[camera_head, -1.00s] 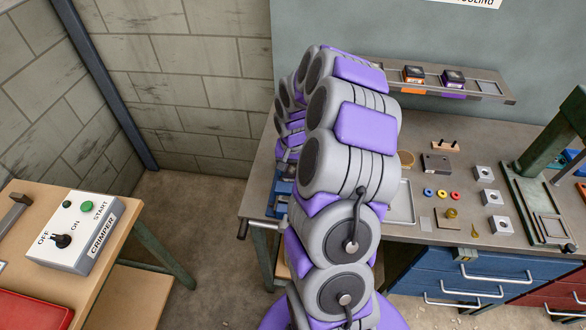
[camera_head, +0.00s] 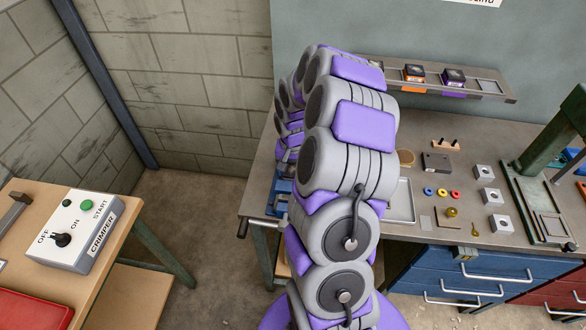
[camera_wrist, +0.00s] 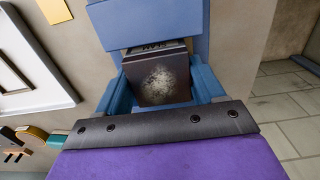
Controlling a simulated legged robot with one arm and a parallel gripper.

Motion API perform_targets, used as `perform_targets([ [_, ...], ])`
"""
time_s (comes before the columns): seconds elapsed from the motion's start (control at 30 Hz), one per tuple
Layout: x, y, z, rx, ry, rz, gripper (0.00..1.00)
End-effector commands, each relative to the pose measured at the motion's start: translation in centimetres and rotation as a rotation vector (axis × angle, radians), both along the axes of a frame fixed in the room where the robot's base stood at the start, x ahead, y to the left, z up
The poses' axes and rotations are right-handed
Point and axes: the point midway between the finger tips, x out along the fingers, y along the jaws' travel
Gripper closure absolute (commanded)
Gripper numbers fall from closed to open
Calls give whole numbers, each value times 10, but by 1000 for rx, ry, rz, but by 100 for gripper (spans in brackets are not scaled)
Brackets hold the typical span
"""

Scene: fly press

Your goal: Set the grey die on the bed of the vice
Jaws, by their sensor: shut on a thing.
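The blue vice (camera_wrist: 147,27) fills the middle of the wrist view, with blue walls on either side of its bed. The grey die (camera_wrist: 161,88) is a dark block with a speckled pale patch on its face, between those walls. My gripper (camera_wrist: 160,120) shows as a purple jaw with a dark screwed lip. It is shut on the die, at the vice. I cannot tell whether the die's underside touches the bed. In the head view, my arm hides the gripper and the die. Only part of the vice (camera_head: 281,188) shows left of the arm.
A pale tray (camera_head: 401,205) lies on the bench right of the arm. Small parts and metal blocks (camera_head: 484,172) lie farther right, before a green press (camera_head: 556,125). A wall shelf (camera_head: 490,90) holds boxed items. A crimper box (camera_head: 78,230) stands on the left table.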

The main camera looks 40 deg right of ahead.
Motion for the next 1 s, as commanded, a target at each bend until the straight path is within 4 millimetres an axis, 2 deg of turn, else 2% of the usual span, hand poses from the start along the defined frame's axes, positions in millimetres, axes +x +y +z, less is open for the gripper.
perform_targets([
  [0.47, 0, 0, 1, -2, -1, 0, 100],
  [0.5, 0, 0, 1, -2, -1, 0, 29],
  [0.8, 1, 0, 0, 0, 0, 0, 2],
  [1.0, 1, 0, 0, 0, 0, 0, 2],
])
